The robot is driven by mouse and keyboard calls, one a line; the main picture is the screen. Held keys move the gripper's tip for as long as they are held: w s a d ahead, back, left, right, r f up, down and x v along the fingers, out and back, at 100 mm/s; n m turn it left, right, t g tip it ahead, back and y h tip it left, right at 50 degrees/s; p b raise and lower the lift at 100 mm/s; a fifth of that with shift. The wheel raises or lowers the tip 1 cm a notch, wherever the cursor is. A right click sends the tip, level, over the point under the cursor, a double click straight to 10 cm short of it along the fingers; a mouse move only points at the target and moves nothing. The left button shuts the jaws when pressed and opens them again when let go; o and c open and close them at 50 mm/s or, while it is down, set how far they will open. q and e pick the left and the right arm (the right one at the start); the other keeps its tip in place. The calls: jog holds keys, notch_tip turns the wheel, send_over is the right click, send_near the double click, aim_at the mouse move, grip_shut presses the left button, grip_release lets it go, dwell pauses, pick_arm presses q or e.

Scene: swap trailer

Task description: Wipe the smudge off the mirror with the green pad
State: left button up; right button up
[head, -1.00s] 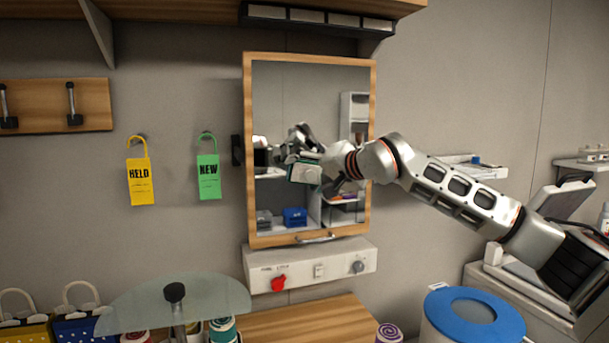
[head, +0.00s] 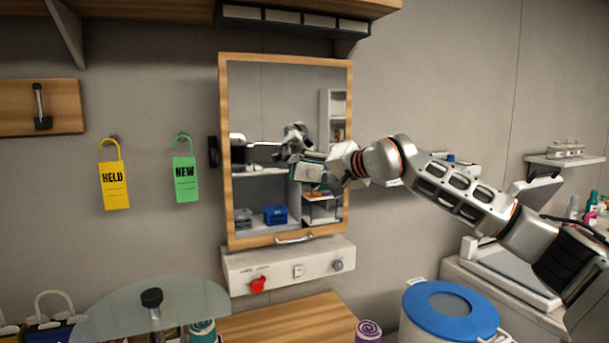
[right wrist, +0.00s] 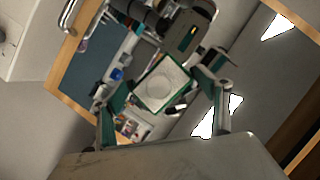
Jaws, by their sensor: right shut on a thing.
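The mirror (head: 265,100) hangs on the wall in a wooden frame, and I cannot make out a smudge on its glass. My right gripper (head: 328,170) is in front of the mirror's right part, shut on the green pad (head: 311,172). In the right wrist view the pad (right wrist: 163,84) shows as a tilted square with green edges and a pale round middle between the fingers. Reflections of my arm show in the glass behind it. I cannot tell whether the pad touches the glass. My left gripper is not in view.
A white panel (head: 315,264) with a red knob sits under the mirror. A yellow tag (head: 115,186) and a green tag (head: 186,180) hang left of it. A round glass shelf (head: 110,308) and a blue-lidded bin (head: 448,303) stand below.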

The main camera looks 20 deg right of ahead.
aim_at(322, 173)
jog(key=shift+d, duration=2.05)
jog(key=shift+w, duration=0.1)
jog(key=shift+a+b, duration=0.65)
jog(key=shift+a, duration=1.45)
jog(key=shift+a, duration=0.1)
jog(key=shift+a+b, duration=0.3)
jog(key=shift+a, duration=0.65)
jog(key=shift+s+a+b, duration=0.15)
jog(key=shift+a+b, duration=0.15)
jog(key=shift+a, duration=1.15)
jog(key=shift+s+a+b, duration=0.1)
jog(key=shift+a+b, duration=0.15)
jog(key=shift+a, duration=1.15)
